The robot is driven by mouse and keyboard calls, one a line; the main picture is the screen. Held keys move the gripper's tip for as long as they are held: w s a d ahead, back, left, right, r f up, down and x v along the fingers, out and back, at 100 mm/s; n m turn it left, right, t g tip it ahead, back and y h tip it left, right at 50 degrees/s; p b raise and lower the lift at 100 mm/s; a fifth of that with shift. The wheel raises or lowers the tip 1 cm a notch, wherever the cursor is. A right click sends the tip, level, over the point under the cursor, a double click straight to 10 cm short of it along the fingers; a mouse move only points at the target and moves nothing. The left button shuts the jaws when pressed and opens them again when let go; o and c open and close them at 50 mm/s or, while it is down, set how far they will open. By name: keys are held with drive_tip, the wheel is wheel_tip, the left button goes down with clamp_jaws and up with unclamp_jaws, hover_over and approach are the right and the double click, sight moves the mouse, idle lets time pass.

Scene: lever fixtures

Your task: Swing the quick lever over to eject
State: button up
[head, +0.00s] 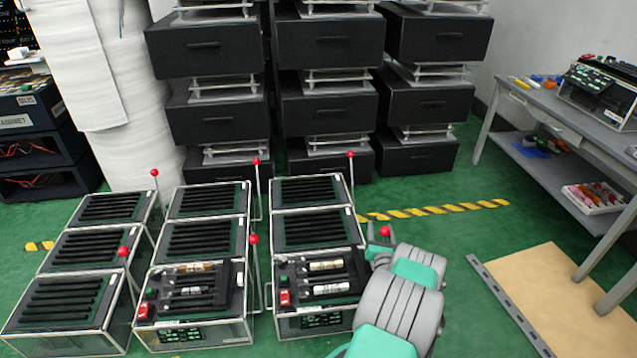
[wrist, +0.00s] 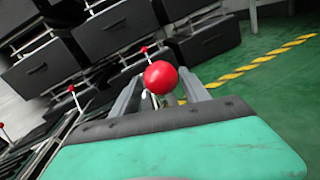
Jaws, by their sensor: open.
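The lever with a red ball knob (head: 385,231) stands at the right side of the front right fixture (head: 320,322). In the wrist view the red knob (wrist: 161,77) sits between the two grey fingers of my gripper (wrist: 160,92), which are open on either side of it. In the head view my gripper (head: 380,249) is at this knob, and my arm hides most of the lever's shaft. I cannot tell whether a finger touches the knob. I cannot read which lever is named quick or where eject is marked.
Several similar fixtures stand in rows to the left, with upright red-knobbed levers (head: 253,239) beside them. Black drawer units (head: 330,45) stand behind. A grey workbench (head: 560,125) is at the right, with a tan board (head: 555,300) on the green floor.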

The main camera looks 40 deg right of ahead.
drive_tip(key=r+p+v, duration=0.1)
drive_tip(key=p+v, duration=0.1)
drive_tip(key=v, duration=0.4)
drive_tip(key=w+a+r+n+y+p, duration=0.4)
drive_tip(key=w+a+r+n, duration=0.1)
drive_tip(key=w+r+n, duration=0.2)
drive_tip(key=w+a+r+n+t+y+p, duration=0.1)
drive_tip(key=w+a+r+n+y+p, duration=0.3)
drive_tip(key=w+a+r+n, duration=0.2)
drive_tip(key=shift+w+a+r+n+t+y+p, duration=0.35)
drive_tip(key=shift+w+r+n, duration=0.75)
drive_tip(key=shift+w+r, duration=1.1)
drive_tip(key=shift+s+r, duration=0.2)
